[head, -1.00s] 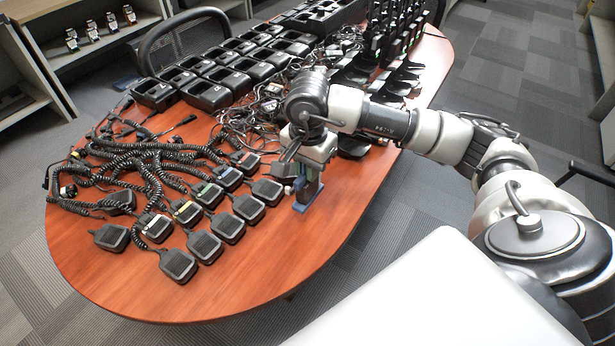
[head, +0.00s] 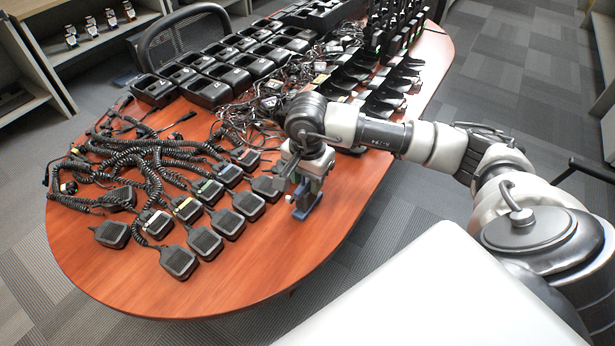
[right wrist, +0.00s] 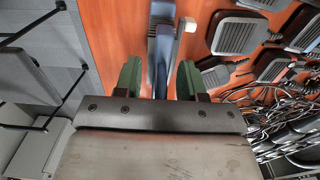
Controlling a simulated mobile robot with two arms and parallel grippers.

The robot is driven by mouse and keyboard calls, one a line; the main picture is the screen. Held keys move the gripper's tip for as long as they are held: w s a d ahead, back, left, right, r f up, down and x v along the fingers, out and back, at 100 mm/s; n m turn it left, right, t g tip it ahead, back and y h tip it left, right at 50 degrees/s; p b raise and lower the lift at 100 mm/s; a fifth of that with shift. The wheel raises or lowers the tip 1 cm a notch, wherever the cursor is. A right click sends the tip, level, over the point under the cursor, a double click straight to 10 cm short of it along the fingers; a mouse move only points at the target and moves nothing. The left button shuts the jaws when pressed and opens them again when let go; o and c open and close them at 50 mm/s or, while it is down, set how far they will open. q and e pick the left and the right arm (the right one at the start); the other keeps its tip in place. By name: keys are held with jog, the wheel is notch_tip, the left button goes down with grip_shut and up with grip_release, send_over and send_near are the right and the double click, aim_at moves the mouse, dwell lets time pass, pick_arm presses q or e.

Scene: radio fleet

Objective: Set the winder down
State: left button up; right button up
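The winder, a blue-grey piece with a small white knob, shows under my right gripper in the head view (head: 303,213), over the near right part of the table. It appears to touch the wood. In the right wrist view the winder (right wrist: 163,50) stands between the green fingers of my right gripper (right wrist: 159,80). Gaps show between the winder and the fingers, so the gripper looks open around it. In the head view my right gripper (head: 305,182) hides the upper part of the winder. My left gripper is not in view.
Several speaker microphones (head: 205,242) with coiled cords lie left of the winder on the wooden table (head: 200,300). Tangled cables (head: 262,108), black chargers (head: 208,90) and radios (head: 400,25) fill the far part. Bare wood lies in front and right of the winder.

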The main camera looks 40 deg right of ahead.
notch_tip(320, 180, up, 12)
jog(key=shift+r, duration=0.2)
dwell(0.4)
